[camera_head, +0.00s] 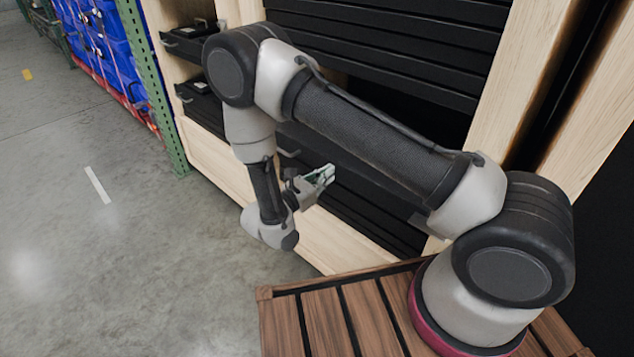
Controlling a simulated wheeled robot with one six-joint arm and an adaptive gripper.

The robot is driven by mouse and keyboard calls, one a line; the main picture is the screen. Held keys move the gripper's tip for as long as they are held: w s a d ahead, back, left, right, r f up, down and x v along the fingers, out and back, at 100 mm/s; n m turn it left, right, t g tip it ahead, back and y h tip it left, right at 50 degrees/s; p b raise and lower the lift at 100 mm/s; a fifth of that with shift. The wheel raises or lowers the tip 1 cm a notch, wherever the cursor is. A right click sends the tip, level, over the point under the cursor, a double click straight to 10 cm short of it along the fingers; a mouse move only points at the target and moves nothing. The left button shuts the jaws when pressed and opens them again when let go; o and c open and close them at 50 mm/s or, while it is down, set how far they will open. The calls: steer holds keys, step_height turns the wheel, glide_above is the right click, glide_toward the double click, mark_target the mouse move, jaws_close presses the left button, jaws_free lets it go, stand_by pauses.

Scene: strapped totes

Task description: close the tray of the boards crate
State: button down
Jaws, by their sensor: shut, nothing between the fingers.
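The boards crate is a pale wooden frame (521,65) holding a stack of black trays (390,35). A dark gap shows in the stack behind my arm. Just below the gap a black tray (345,150) seems to stand out from the stack, but my arm covers much of it and I cannot tell how far. My gripper (329,173) is shut and empty, in front of the lower part of the stack and pointing right. Whether it touches a tray front is not clear.
Left of the stack, smaller black trays (197,88) sit in another wooden bay. A green perforated post (150,85) and strapped blue totes (100,45) stand further left. The concrete floor (110,260) at left is clear. A slatted wooden deck (325,325) lies under my arm's base.

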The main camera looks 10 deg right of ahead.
steer(key=x, duration=0.7)
stand_by(0.3)
